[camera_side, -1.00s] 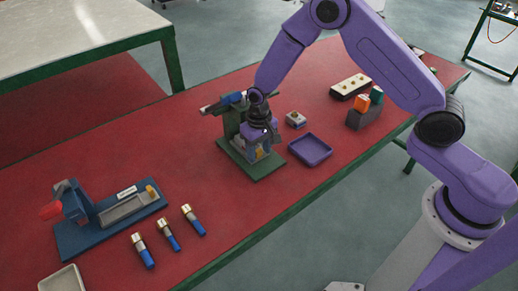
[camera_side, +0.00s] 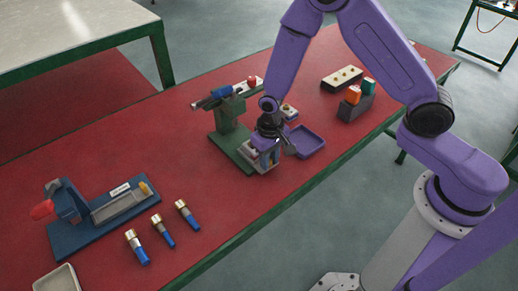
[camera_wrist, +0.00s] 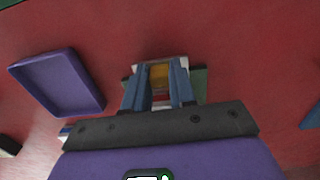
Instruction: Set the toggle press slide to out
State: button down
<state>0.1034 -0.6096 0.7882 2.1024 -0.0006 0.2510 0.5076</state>
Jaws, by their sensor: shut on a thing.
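The green toggle press (camera_side: 228,112) stands mid-table on a green base (camera_side: 228,148). A light grey slide block (camera_side: 255,157) sits at its front, partly hidden by my gripper. My gripper (camera_side: 269,158) points down over this block, in front of the press column. In the wrist view, the two blue fingers of my gripper (camera_wrist: 158,88) are closed on a yellow piece (camera_wrist: 160,74), which I take to be the slide's handle. Pale block edges and a little of the green base (camera_wrist: 200,82) show around them. The exact slide position is hard to see behind the fingers.
A purple tray (camera_side: 306,142) lies close to the right of the press. The press's upper bar has a blue part (camera_side: 221,91) and red end. A blue fixture (camera_side: 70,236) and several cartridges (camera_side: 161,231) are at left. A dark holder with coloured blocks (camera_side: 355,108) stands right.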

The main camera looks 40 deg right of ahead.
jog(key=shift+s, duration=1.1)
jog(key=c, duration=0.9)
grip_release()
jog(key=shift+s, duration=0.1)
jog(key=shift+w+r, duration=0.2)
jog(key=shift+r, duration=0.3)
notch_tip(320, 180, up, 16)
jog(key=shift+s+r, duration=0.1)
jog(key=shift+r, duration=0.1)
jog(key=shift+s, duration=0.1)
